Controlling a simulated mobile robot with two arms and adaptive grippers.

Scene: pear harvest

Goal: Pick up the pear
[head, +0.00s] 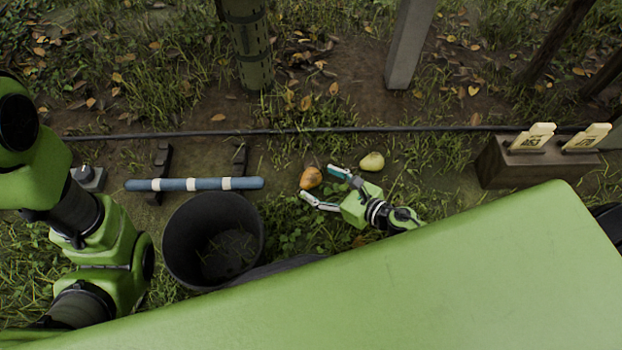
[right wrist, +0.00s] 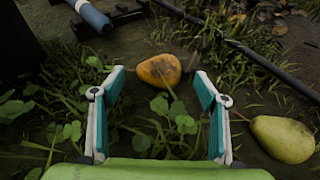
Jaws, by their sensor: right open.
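An orange-brown pear (head: 311,178) lies on the ground right of the bucket. It also shows in the right wrist view (right wrist: 159,70), ahead of the fingers and roughly centred between them. A yellow-green pear (head: 371,161) lies to its right, outside the right finger in the right wrist view (right wrist: 283,138). My right gripper (head: 320,187) is open and empty, its fingers pointing at the orange-brown pear. In the right wrist view the two teal-padded fingers (right wrist: 160,88) stand wide apart with leaves between them. My left arm shows at the left edge, but its gripper is not visible.
A dark empty bucket (head: 213,240) stands left of the pears. A blue-and-white pole (head: 194,184) lies across dark supports behind it. A black hose (head: 300,131) runs across behind the pears. A wooden box with two signs (head: 520,163) stands at right. Low weeds surround the pears.

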